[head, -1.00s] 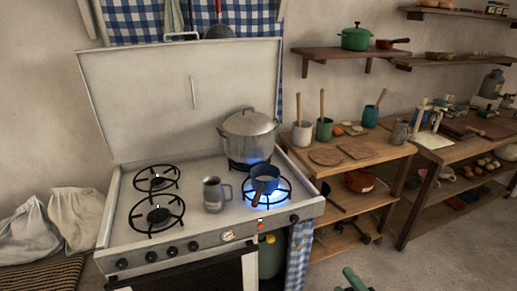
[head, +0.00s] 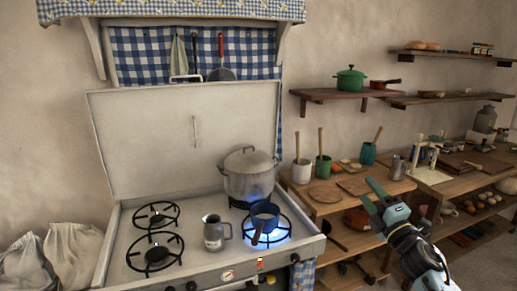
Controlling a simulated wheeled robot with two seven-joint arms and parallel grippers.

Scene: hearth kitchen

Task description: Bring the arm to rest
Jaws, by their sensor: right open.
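My right gripper (head: 374,203) is at the lower right in the head view, on an arm that comes up from the bottom edge. Its jaws are open and I see nothing between them. It shows in front of the wooden shelf unit (head: 322,208), to the right of the stove (head: 190,265). My left gripper is out of view.
On the stove stand a large lidded pot (head: 248,178) and a small blue pan (head: 265,215), both over blue flames. A grey metal jug (head: 213,235) stands left of the pan. Utensil pots, including a green one (head: 323,167), stand on the shelf unit.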

